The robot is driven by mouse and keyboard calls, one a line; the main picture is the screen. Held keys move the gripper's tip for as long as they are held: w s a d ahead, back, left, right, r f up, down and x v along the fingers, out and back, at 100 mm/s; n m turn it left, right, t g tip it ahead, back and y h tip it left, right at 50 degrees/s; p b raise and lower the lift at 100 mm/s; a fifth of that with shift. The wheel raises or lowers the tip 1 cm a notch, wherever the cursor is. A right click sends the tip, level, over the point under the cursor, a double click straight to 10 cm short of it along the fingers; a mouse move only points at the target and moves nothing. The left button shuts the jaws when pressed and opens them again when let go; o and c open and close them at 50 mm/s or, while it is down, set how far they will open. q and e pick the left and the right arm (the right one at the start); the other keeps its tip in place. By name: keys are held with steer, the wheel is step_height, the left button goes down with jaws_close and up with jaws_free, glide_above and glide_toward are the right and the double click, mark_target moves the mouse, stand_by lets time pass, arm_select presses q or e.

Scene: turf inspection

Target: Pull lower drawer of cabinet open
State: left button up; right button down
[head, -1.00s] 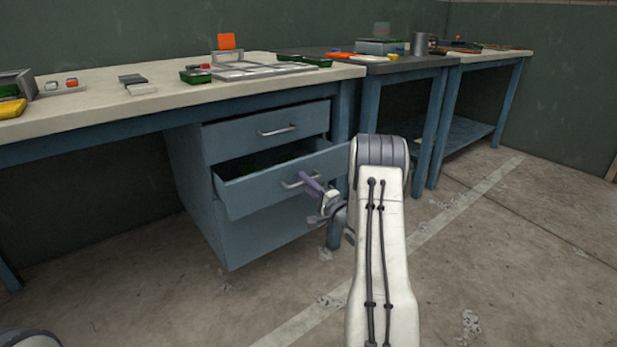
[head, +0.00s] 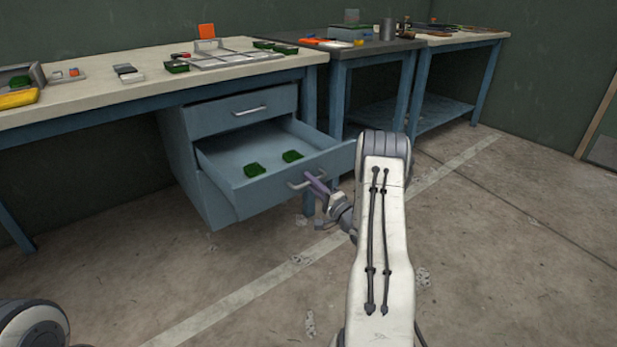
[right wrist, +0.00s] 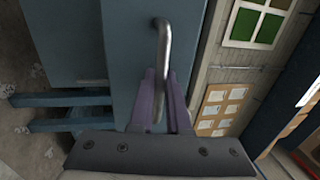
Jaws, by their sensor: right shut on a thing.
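The blue cabinet (head: 205,192) stands under the pale-topped bench. Its lower drawer (head: 265,188) is pulled well out, with two green pieces (head: 255,170) (head: 292,156) lying inside. The upper drawer (head: 240,112) is shut. My right gripper (head: 316,183) is at the lower drawer's front. In the right wrist view its purple fingers (right wrist: 160,100) are shut on the metal drawer handle (right wrist: 163,50). The handle also shows in the head view (head: 296,185). My left gripper is out of view; only part of my left arm shows at the bottom left.
The pale bench top (head: 110,88) holds a grey tray frame (head: 222,58), a yellow piece (head: 18,98) and other small items. A darker-topped bench (head: 370,48) stands to the right. The concrete floor in front of the cabinet is clear.

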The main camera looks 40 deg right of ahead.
steer(key=shift+s, duration=0.35)
steer(key=c, duration=1.2)
jaws_free()
steer(key=shift+f, duration=0.1)
steer(key=shift+o, duration=0.2)
steer(key=s+f+p, duration=0.2)
steer(key=s+p, duration=0.1)
steer(key=s, duration=0.7)
steer(key=shift+s, duration=0.15)
